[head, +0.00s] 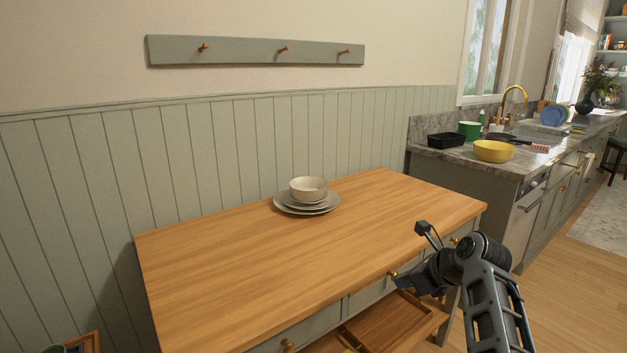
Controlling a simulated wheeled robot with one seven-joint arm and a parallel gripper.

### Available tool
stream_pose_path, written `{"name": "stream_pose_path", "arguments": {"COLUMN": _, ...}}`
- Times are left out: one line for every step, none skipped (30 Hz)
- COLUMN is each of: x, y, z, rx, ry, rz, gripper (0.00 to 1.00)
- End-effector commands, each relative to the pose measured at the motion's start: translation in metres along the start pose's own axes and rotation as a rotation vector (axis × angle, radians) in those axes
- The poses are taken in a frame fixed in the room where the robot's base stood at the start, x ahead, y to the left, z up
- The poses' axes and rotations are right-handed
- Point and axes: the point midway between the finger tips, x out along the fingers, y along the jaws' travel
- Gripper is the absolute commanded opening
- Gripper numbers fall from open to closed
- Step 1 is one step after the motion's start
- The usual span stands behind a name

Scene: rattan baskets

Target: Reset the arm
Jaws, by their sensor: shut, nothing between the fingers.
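My arm reaches in from the lower right of the head view, bent at a dark joint. My gripper (402,282) is at its end, shut and empty, in front of the table's right front edge. It points left and touches nothing that I can make out. Its fingertips are small and dark here. The wooden table (250,265) stands beside it, with drawers under its top.
Stacked plates (289,203) with a bowl (308,189) on top stand at the table's back. Brown trays or baskets (392,325) sit on the lower shelf. The counter at right holds a yellow bowl (493,151) and a black container (446,140).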

Motion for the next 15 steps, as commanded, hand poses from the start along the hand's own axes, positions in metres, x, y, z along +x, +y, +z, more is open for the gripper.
{"name": "stream_pose_path", "arguments": {"x": 0.001, "y": 0.001, "z": -0.01, "rx": -0.015, "ry": 0.007, "rz": -0.011, "gripper": 0.0}}
{"name": "stream_pose_path", "arguments": {"x": 0.002, "y": 0.001, "z": -0.016, "rx": -0.028, "ry": 0.009, "rz": -0.019, "gripper": 0.0}}
{"name": "stream_pose_path", "arguments": {"x": 0.003, "y": 0.002, "z": -0.023, "rx": -0.048, "ry": 0.013, "rz": -0.029, "gripper": 0.0}}
{"name": "stream_pose_path", "arguments": {"x": 0.003, "y": 0.003, "z": -0.029, "rx": -0.063, "ry": 0.016, "rz": -0.038, "gripper": 0.0}}
{"name": "stream_pose_path", "arguments": {"x": 0.004, "y": 0.004, "z": -0.036, "rx": -0.081, "ry": 0.02, "rz": -0.046, "gripper": 0.0}}
{"name": "stream_pose_path", "arguments": {"x": 0.005, "y": 0.006, "z": -0.045, "rx": -0.104, "ry": 0.025, "rz": -0.06, "gripper": 0.0}}
{"name": "stream_pose_path", "arguments": {"x": 0.005, "y": 0.007, "z": -0.052, "rx": -0.124, "ry": 0.03, "rz": -0.069, "gripper": 0.0}}
{"name": "stream_pose_path", "arguments": {"x": 0.005, "y": 0.008, "z": -0.059, "rx": -0.145, "ry": 0.035, "rz": -0.081, "gripper": 0.0}}
{"name": "stream_pose_path", "arguments": {"x": 0.006, "y": 0.01, "z": -0.07, "rx": -0.174, "ry": 0.043, "rz": -0.094, "gripper": 0.0}}
{"name": "stream_pose_path", "arguments": {"x": 0.006, "y": 0.012, "z": -0.078, "rx": -0.199, "ry": 0.048, "rz": -0.107, "gripper": 0.0}}
{"name": "stream_pose_path", "arguments": {"x": 0.006, "y": 0.014, "z": -0.088, "rx": -0.225, "ry": 0.055, "rz": -0.118, "gripper": 0.0}}
{"name": "stream_pose_path", "arguments": {"x": 0.006, "y": 0.017, "z": -0.101, "rx": -0.265, "ry": 0.064, "rz": -0.136, "gripper": 0.0}}
{"name": "stream_pose_path", "arguments": {"x": 0.005, "y": 0.021, "z": -0.113, "rx": -0.298, "ry": 0.074, "rz": -0.149, "gripper": 0.0}}
{"name": "stream_pose_path", "arguments": {"x": 0.004, "y": 0.024, "z": -0.125, "rx": -0.335, "ry": 0.083, "rz": -0.164, "gripper": 0.0}}
{"name": "stream_pose_path", "arguments": {"x": 0.003, "y": 0.029, "z": -0.142, "rx": -0.39, "ry": 0.098, "rz": -0.185, "gripper": 0.0}}
